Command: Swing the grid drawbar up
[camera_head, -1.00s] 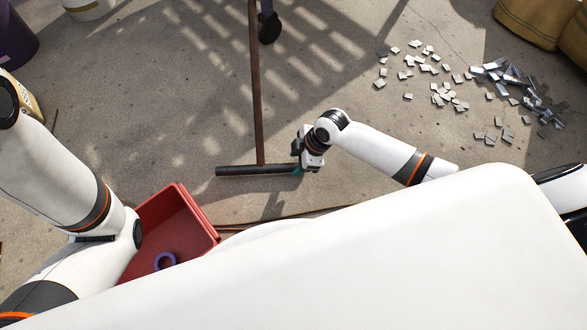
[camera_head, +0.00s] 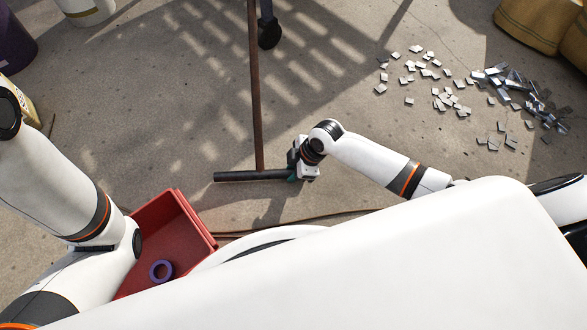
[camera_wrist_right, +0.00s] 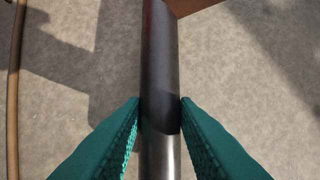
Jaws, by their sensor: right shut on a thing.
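The grid drawbar is a rusty brown rod (camera_head: 256,90) with a dark crossbar handle (camera_head: 240,176) at its near end, forming a T in the head view. My right gripper (camera_head: 294,176) is at the right end of the crossbar. In the right wrist view its teal fingers (camera_wrist_right: 160,105) press on both sides of the dark round bar (camera_wrist_right: 160,60). The crossbar's right end is hidden by the gripper. My left arm comes in from the left in the head view, but its gripper is not visible.
A red bin (camera_head: 172,232) holding a purple ring (camera_head: 161,270) stands at the lower left. Metal pieces (camera_head: 510,85) are scattered at the right. A black caster (camera_head: 269,33) is near the rod's far part. Concrete between is clear.

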